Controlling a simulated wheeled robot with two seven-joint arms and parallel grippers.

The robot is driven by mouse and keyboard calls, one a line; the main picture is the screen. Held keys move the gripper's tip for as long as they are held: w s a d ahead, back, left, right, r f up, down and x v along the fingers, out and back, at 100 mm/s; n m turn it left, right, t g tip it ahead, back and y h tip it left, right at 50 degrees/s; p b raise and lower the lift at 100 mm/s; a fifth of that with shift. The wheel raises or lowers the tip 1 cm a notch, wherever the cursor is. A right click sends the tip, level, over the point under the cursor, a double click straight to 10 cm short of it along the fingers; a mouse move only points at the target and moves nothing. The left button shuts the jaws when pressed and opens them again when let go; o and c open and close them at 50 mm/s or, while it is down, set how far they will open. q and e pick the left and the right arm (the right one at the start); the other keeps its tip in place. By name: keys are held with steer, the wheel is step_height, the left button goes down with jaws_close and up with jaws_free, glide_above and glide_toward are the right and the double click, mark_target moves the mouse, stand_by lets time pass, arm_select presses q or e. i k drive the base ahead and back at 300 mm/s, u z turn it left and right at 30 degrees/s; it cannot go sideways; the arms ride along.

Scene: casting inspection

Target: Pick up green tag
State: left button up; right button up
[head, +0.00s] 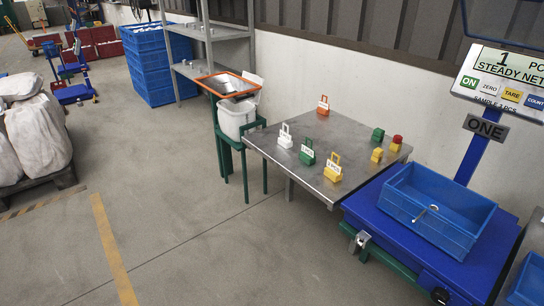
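The green tag (307,155) stands upright near the front edge of the grey metal table (350,135), with a pale label on its face. A white tag (285,138) stands to its left. A yellow tag (333,170) stands to its right, nearer the corner. An orange tag (323,108) stands farther back. Neither of my grippers shows in the head view.
Green, yellow and red blocks (378,135) sit at the table's right side. A blue crate (440,205) holding a small metal part rests on the blue scale, right of the table. A white bin (236,118) stands left of the table. The floor in front is clear.

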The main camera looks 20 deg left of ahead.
mark_target(307, 155)
steer(key=u, duration=1.1)
steer(key=i, duration=0.7)
steer(key=z, duration=0.65)
